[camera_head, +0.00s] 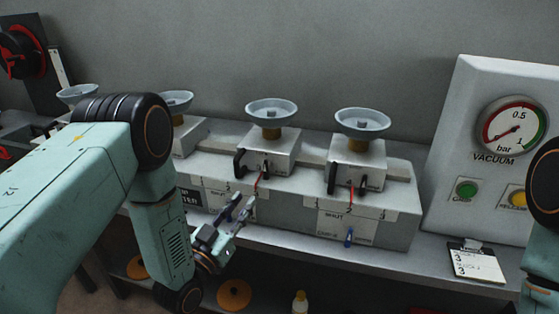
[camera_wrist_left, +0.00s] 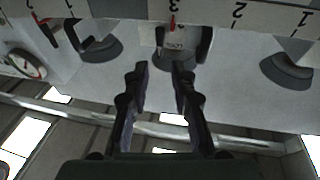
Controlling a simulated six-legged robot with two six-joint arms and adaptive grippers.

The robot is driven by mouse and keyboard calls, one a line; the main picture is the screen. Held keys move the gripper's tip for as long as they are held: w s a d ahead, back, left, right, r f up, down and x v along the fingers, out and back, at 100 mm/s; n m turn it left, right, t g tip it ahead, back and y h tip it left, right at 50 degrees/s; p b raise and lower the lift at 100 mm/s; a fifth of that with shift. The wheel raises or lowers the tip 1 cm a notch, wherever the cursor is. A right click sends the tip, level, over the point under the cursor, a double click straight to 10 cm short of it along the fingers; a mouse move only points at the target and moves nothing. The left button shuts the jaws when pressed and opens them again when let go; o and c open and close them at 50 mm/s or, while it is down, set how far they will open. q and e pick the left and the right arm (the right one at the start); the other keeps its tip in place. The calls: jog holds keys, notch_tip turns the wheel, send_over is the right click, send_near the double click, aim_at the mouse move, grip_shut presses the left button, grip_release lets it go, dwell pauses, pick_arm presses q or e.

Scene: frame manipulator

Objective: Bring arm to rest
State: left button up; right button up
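My left gripper (camera_head: 236,216) is in front of the grey valve bench, at the end of the teal left arm. In the left wrist view its two dark fingers (camera_wrist_left: 158,78) stand apart with nothing between them. Beyond them is a grey unit (camera_wrist_left: 184,42) with a red pointer at the number 3. The left forearm hides part of the bench's left side. Only a piece of my right arm shows at the right edge of the head view; its gripper is out of the frame.
Dish-topped units (camera_head: 271,145) (camera_head: 358,160) stand in a row on the grey bench (camera_head: 300,222). A white vacuum panel (camera_head: 490,150) with a gauge and a notepad (camera_head: 475,262) are at the right. A small bottle (camera_head: 300,302) and orange discs (camera_head: 234,295) are below the bench edge.

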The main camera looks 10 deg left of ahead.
pick_arm(q)
jog(key=s+f+n+g+y+b, duration=0.15)
jog(key=s+f+g, duration=0.35)
jog(key=f, duration=0.5)
jog(key=s+f+g+y+b, duration=0.1)
jog(key=s+f+g+y, duration=0.1)
jog(key=s+f+g, duration=0.55)
jog(key=s+f+g+b, duration=0.2)
jog(key=s+f+b, duration=0.1)
jog(key=s, duration=0.5)
jog(key=s+f+n+g+b, duration=0.1)
jog(key=s+f+g+b, duration=0.1)
jog(key=s+f, duration=0.4)
jog(key=s+f+g+y+b, duration=0.1)
jog(key=s+f+g+b, duration=0.2)
jog(key=s, duration=0.6)
notch_tip(320, 180, down, 2)
jog(key=shift+s+a+f+b, duration=0.1)
jog(key=shift+s+a+b, duration=0.2)
jog(key=shift+a+b, duration=0.15)
jog(key=shift+s, duration=0.1)
